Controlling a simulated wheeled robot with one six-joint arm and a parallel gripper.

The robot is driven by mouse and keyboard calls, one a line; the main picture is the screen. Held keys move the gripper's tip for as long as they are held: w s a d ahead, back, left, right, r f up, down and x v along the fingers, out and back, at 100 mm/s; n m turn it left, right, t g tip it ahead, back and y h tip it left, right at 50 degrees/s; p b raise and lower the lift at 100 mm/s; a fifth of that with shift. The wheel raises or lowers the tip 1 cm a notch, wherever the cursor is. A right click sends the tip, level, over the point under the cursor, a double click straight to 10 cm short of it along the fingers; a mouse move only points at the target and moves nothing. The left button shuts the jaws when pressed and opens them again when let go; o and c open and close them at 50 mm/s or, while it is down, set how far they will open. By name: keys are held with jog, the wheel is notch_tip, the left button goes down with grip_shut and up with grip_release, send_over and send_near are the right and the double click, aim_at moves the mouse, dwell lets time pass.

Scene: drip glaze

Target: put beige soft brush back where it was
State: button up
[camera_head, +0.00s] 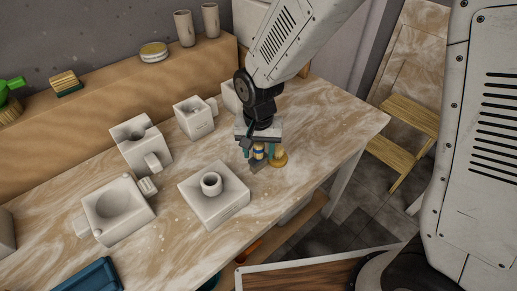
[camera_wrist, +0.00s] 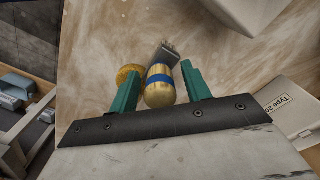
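A brush with a short wooden handle, a blue band and a flat pale-grey tip (camera_head: 257,154) is between my gripper's fingers. In the wrist view the brush (camera_wrist: 160,88) has its handle end toward the camera and its tip pointing away, slightly tilted. My gripper (camera_head: 259,152) points down above the right part of the table.
A yellow round object (camera_head: 280,159) stands right beside the gripper. A white square block with a small cup (camera_head: 211,183) is to the left, with several white molds behind it. A blue tray (camera_head: 92,278) is at the front left. The table's right end (camera_head: 345,125) is clear.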

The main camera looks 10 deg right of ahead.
notch_tip(320, 180, up, 12)
jog(key=shift+r, duration=0.2)
jog(key=s+d+r, duration=0.4)
jog(key=d, duration=0.2)
jog(key=s+d+r, duration=0.3)
jog(key=d+r, duration=0.1)
jog(key=d, duration=0.3)
jog(key=s+d+r+n, duration=0.1)
jog(key=s+d, duration=0.3)
jog(key=s, duration=0.2)
jog(key=s+d+n+t, duration=0.1)
jog(key=s+d, duration=0.2)
jog(key=s, duration=0.3)
jog(key=shift+s+d+r, duration=0.3)
jog(key=shift+d+r, duration=0.05)
jog(key=shift+d, duration=0.05)
